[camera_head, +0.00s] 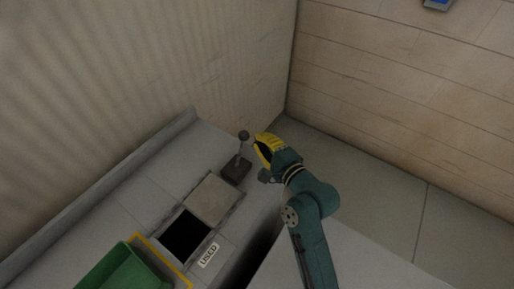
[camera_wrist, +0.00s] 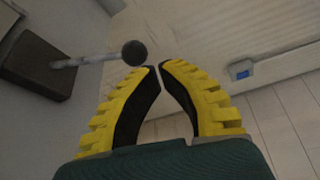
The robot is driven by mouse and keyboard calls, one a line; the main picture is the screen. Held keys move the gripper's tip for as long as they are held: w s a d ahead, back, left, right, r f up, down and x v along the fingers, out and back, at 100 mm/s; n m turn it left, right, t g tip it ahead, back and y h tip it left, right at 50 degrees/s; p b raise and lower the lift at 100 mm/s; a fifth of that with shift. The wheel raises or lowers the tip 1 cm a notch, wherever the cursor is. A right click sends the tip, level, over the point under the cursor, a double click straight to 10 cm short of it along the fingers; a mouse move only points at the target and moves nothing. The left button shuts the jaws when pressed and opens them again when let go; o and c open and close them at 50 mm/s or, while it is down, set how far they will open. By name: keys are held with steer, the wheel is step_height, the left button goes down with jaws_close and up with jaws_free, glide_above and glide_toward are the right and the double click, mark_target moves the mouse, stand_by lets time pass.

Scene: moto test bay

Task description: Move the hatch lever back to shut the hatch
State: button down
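The hatch lever has a dark round knob (camera_head: 243,135) on a thin grey rod, rising from a dark block base (camera_head: 236,170) on the grey counter. In the wrist view the knob (camera_wrist: 134,53) shows just left of the fingertips, with its rod running left to the base (camera_wrist: 38,64). The hatch shows a dark square opening (camera_head: 185,235) beside a beige panel (camera_head: 211,199). My gripper (camera_head: 262,146), with yellow ribbed fingers, is right of the knob. In the wrist view its fingertips (camera_wrist: 160,66) nearly meet, with nothing between them. Contact with the knob cannot be told.
A green bin (camera_head: 125,270) stands at the lower left inside a yellow outline. A label reading USED (camera_head: 209,254) lies beside the opening. A wall (camera_head: 215,60) rises behind the counter. Open floor (camera_head: 365,180) lies to the right. A blue item (camera_head: 438,4) is at the top right.

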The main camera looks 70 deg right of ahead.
mark_target(240, 151)
steer(key=s+d+f+m+g+h+b, duration=0.1)
steer(key=s+d+f+b, duration=0.1)
steer(key=s+f, duration=0.3)
steer(key=shift+d, duration=0.45)
steer(key=shift+w+f, duration=0.1)
steer(key=b+x, duration=0.3)
steer(key=x, duration=0.7)
steer(key=a, duration=0.1)
steer(key=w+a, duration=0.1)
steer(key=a+r, duration=0.1)
steer(key=shift+w+a, duration=0.15)
steer(key=shift+a, duration=0.05)
steer(key=shift+r, duration=0.1)
